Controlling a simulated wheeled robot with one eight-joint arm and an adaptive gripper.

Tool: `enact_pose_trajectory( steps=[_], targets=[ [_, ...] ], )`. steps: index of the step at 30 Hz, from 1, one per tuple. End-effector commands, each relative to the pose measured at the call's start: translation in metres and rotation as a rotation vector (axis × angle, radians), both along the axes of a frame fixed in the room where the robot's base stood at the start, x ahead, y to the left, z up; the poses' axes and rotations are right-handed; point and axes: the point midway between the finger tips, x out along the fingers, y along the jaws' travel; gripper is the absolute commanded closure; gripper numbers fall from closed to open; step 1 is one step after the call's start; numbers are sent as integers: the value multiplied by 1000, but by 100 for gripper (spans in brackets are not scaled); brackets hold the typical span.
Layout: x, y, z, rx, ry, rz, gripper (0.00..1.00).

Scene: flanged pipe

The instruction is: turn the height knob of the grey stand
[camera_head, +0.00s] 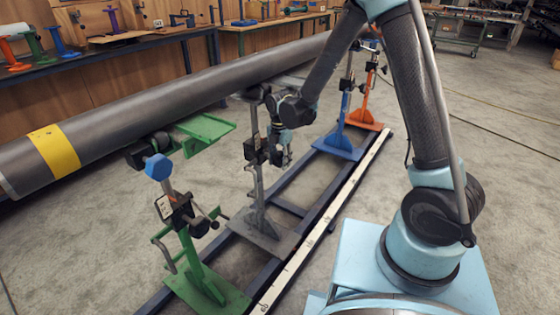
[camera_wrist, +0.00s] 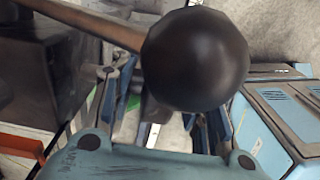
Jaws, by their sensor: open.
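The grey stand (camera_head: 259,192) stands upright on the rail between the green and blue stands, with a black clamp block on its post. My gripper (camera_head: 284,158) is beside that block, on its right. In the wrist view my gripper (camera_wrist: 165,125) is open, with one finger on each side. A black ball knob (camera_wrist: 195,60) on a metal rod (camera_wrist: 95,22) is large and close to the camera, covering part of the space between the fingers. I cannot tell whether the fingers touch anything. The height knob is too small to make out in the head view.
A long grey pipe (camera_head: 200,95) with a yellow band (camera_head: 55,150) runs above the stands. A green stand (camera_head: 205,275) is nearer, and a blue stand (camera_head: 340,140) and an orange stand (camera_head: 366,110) are farther along.

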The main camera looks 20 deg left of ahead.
Motion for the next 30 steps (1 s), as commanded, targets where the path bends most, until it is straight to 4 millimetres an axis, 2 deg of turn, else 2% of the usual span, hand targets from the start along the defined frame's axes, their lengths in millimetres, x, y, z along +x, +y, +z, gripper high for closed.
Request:
enact_pose_trajectory(
  steps=[3, 6, 9, 30],
  targets=[
    [0, 0, 0, 0, 0, 0, 59],
    [0, 0, 0, 0, 0, 0, 82],
    [0, 0, 0, 0, 0, 0, 100],
    [-1, 1, 0, 35, 126, 2, 100]
  ],
)
